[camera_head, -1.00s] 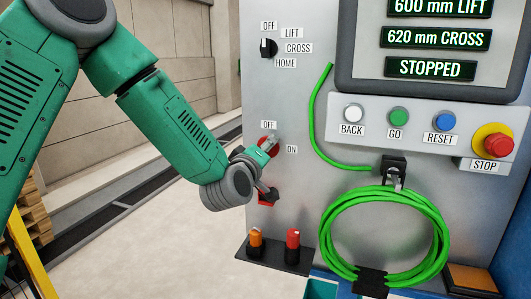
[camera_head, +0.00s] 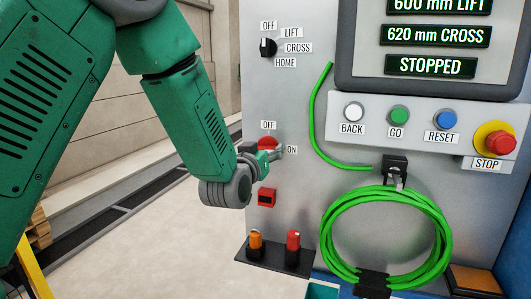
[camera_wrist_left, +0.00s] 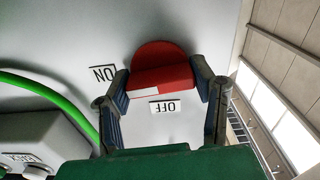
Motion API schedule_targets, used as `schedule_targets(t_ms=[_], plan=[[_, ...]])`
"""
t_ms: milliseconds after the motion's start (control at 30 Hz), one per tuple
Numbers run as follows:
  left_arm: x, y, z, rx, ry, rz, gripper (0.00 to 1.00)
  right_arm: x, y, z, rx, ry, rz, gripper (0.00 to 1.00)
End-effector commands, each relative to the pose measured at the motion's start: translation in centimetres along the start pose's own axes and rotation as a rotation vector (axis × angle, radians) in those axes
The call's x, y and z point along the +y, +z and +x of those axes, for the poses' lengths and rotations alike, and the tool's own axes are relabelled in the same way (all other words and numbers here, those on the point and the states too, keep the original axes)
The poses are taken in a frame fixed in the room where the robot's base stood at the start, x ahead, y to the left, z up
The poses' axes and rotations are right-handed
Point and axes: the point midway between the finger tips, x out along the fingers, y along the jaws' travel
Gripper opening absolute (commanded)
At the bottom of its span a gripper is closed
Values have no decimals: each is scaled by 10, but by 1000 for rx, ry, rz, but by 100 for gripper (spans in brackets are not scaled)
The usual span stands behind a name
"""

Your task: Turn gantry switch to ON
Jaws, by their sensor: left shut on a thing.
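The gantry switch is a red rotary knob (camera_head: 268,143) on the grey panel, with an OFF label (camera_head: 268,125) above and an ON label (camera_head: 291,150) to its right. My left gripper (camera_head: 268,157) is at the knob, its tips toward the ON side, hiding the knob's lower part. In the left wrist view the red knob (camera_wrist_left: 160,78) sits between the two fingers, which are shut on its grip bar. A white mark shows on the bar's edge, close to the OFF label there. My right gripper is not in view.
A small red fixture (camera_head: 267,197) sits just below the switch. A black selector (camera_head: 268,47) is higher up. An orange and a red knob stand on a ledge (camera_head: 274,259) below. A green hose coil (camera_head: 330,240) hangs to the right. A screen reads STOPPED.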

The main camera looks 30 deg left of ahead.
Motion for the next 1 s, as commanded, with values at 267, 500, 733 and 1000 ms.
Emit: schedule_targets(t_ms=[267, 500, 733, 1000], plan=[[1, 1, 0, -2, 2, 94, 22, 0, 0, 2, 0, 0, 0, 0], [1, 1, 0, -3, 2, 116, 22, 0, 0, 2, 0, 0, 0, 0], [1, 1, 0, -3, 2, 116, 22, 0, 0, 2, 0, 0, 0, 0], [0, 0, -1, -1, 2, 114, 72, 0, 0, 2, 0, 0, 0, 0]])
